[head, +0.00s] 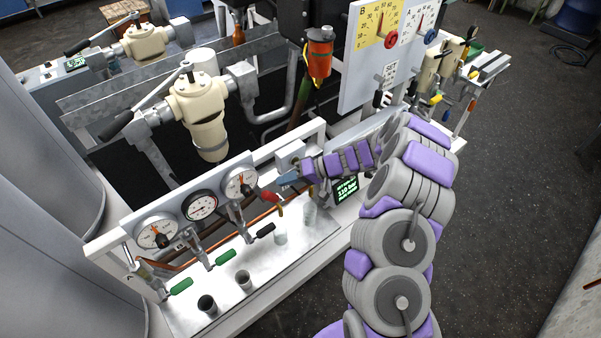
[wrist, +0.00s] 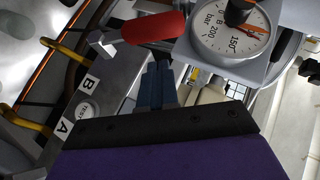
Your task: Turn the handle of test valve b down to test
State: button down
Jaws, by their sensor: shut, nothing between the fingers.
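A red handle (head: 270,197) sticks out at the right end of the row of gauges; it also shows large in the wrist view (wrist: 152,27), beside a gauge. A grey plate (wrist: 103,96) marked A, TEST and B lies left of my gripper in the wrist view. Two yellow levers (wrist: 66,46) (wrist: 27,116) lie farther left there. I cannot tell for sure which handle belongs to test valve b. My gripper (head: 284,179) is shut and empty, close behind the red handle. Its blue fingertips (wrist: 158,85) lie just below the red handle in the wrist view, with no clear contact.
Several gauges (head: 200,206) line the panel. Green handles (head: 181,286) and a black handle (head: 265,230) stick out below, over a pale tray (head: 222,300) with small cups. A lit display (head: 345,189) sits under my arm. The dark floor (head: 500,200) at right is clear.

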aim_at(274, 198)
jog(key=shift+s+a+f, duration=0.45)
jog(key=shift+s+a, duration=0.2)
jog(key=shift+s+f, duration=0.2)
jog(key=shift+s, duration=0.05)
